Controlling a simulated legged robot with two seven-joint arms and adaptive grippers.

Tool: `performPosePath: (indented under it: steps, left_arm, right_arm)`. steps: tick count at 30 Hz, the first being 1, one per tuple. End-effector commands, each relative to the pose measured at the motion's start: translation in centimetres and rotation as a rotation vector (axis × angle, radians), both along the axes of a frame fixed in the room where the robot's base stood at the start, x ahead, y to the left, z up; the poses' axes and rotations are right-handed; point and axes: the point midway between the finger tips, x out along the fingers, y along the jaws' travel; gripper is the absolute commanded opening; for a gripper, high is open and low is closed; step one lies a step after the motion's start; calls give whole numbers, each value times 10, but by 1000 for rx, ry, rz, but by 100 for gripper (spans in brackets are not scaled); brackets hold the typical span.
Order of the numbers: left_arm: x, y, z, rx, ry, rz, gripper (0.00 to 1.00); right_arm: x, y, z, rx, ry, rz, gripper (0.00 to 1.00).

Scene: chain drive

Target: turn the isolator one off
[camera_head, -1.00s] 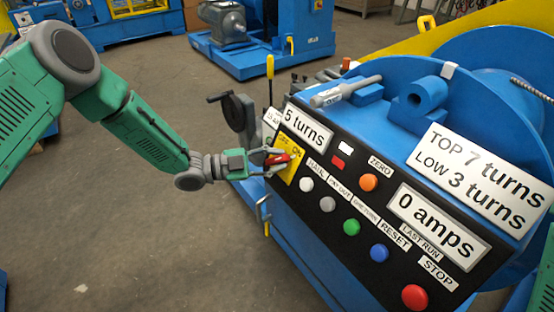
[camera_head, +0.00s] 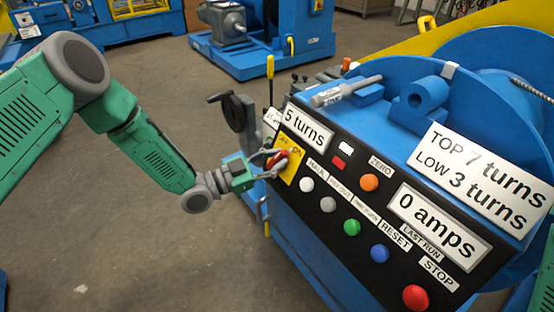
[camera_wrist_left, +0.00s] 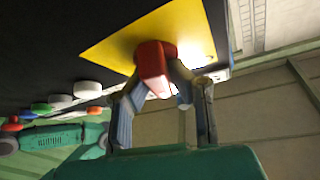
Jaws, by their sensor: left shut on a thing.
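The isolator is a red rotary handle (camera_head: 279,158) on a yellow plate (camera_head: 288,170) at the left end of the black control panel. The letters on the plate are partly covered and hard to read now. My left gripper (camera_head: 272,162) is at the handle, with its fingers shut on it. In the left wrist view the red handle (camera_wrist_left: 154,68) sits between the two fingers (camera_wrist_left: 155,95), against the yellow plate (camera_wrist_left: 120,45). My right gripper is not in view.
The black panel carries several round buttons, among them a green button (camera_head: 352,227) and a red stop button (camera_head: 415,297). A "5 turns" display (camera_head: 304,127) is just above the plate. A black crank handle (camera_head: 235,112) stands behind my gripper. Open floor (camera_head: 130,250) lies left.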

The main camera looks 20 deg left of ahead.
Motion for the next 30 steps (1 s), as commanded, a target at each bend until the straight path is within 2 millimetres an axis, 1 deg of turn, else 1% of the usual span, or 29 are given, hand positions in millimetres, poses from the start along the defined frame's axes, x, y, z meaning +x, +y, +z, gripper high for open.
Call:
performPosePath:
  steps: [14, 30]
  left_arm:
    - [2, 2, 1, -322, 251, 206, 0]
    - [5, 6, 2, -654, 506, 418, 0]
  right_arm:
    - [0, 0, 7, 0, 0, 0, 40]
    - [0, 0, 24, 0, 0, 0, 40]
